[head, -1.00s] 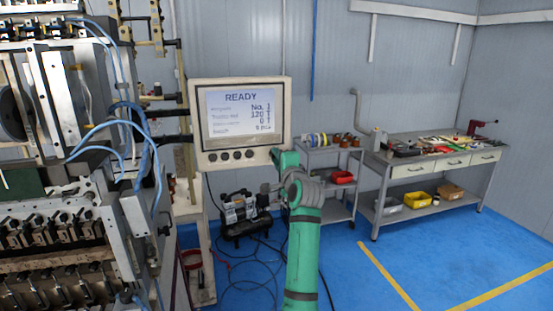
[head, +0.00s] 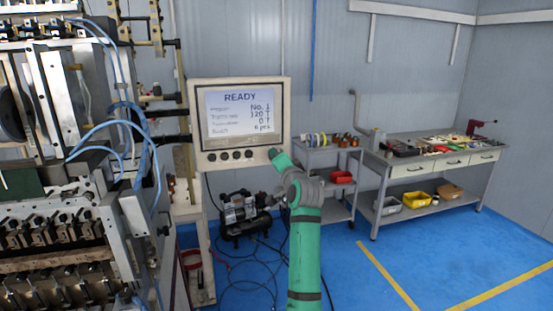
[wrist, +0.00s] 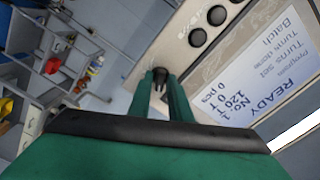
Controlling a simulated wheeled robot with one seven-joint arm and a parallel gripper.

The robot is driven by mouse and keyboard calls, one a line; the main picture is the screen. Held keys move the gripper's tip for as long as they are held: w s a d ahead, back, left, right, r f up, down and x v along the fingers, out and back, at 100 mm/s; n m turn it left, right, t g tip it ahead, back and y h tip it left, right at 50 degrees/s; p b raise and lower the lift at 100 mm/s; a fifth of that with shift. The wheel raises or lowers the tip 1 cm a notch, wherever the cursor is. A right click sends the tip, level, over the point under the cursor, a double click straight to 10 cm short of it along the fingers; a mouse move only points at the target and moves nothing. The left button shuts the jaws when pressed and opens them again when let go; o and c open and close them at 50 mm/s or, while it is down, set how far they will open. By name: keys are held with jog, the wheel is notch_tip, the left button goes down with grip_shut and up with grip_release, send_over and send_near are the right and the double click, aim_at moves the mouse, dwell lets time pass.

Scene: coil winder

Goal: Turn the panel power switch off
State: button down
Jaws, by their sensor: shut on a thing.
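The control panel (head: 197,125) is a pale box with a lit screen (head: 240,112) reading READY. A row of dark round buttons (head: 225,155) runs along its lower edge; some show in the wrist view (wrist: 197,37). My gripper (wrist: 161,80) is at the panel's lower right corner. Its two green fingers are shut on a small black knob, the power switch (wrist: 160,73), near the panel's edge. In the head view my own wrist hides the switch and fingertips. I cannot read which position the switch is in.
The winding machine (head: 60,190) with blue hoses stands close on the left. A compressor (head: 240,212) and loose cables lie on the floor below the panel. A grey cart (head: 335,183) and workbench (head: 430,165) stand to the right. Blue floor in front is clear.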

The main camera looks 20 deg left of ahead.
jog(key=n, duration=1.2)
jog(key=shift+a, duration=0.1)
dwell(0.4)
jog(key=c, duration=1.8)
grip_release()
jog(key=v, duration=1)
jog(key=shift+s+d, duration=0.3)
